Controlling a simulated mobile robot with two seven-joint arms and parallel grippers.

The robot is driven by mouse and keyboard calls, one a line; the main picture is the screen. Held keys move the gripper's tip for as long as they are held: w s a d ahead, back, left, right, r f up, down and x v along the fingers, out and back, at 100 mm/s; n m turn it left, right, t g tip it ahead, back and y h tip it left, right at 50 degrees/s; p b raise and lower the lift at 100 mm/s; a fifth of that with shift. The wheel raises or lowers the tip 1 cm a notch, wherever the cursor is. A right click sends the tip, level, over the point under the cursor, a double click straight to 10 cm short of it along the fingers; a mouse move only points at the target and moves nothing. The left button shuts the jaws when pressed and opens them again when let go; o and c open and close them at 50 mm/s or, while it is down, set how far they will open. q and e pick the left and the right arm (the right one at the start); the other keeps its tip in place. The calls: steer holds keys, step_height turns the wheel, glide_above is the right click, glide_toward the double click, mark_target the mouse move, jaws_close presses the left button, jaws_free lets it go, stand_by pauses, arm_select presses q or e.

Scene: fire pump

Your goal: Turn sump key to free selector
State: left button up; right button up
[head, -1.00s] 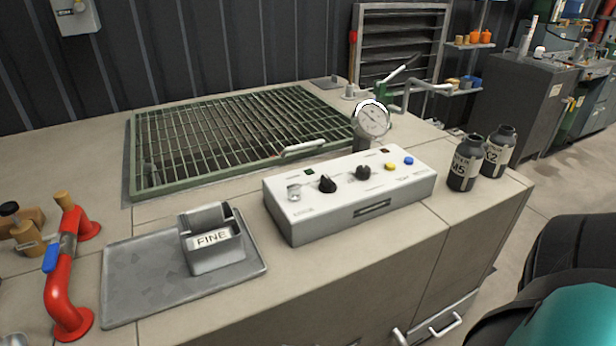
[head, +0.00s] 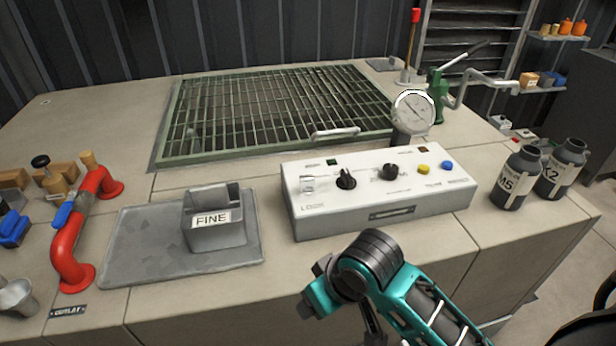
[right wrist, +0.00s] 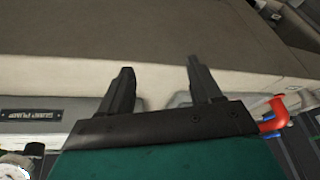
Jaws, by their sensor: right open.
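The white control box (head: 378,190) sits on the bench in the head view. At its left end is a small pale key-like piece (head: 308,183) beside the word LOCK. To its right are a black selector knob (head: 346,179) and a second black knob (head: 390,172). In the right wrist view my right gripper (right wrist: 157,80) is open, with nothing between its fingers, and a plate reading SUMP PUMP (right wrist: 31,114) shows at the left. In the head view my right arm is in front of the box, apart from it; its fingers are not clear there. My left gripper is out of view.
A grey tray (head: 130,257) with a FINE bin (head: 213,238) lies left of the box. A red pipe (head: 71,245) stands further left. A gauge (head: 413,113) stands behind the box; two dark bottles (head: 519,178) (head: 562,168) stand right. A green-framed grate (head: 270,115) lies behind.

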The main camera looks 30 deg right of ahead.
steer(key=w+d+r+m, duration=0.1)
steer(key=w+r, duration=0.2)
steer(key=w, duration=0.3)
steer(key=w+d+r, duration=0.1)
steer(key=w+r, duration=0.3)
steer(key=w, duration=0.2)
steer(key=m+h, duration=0.2)
steer(key=m, duration=0.2)
glide_toward(307, 178)
steer(key=x, duration=0.9)
steer(key=shift+d+f, duration=0.1)
steer(key=c, duration=1)
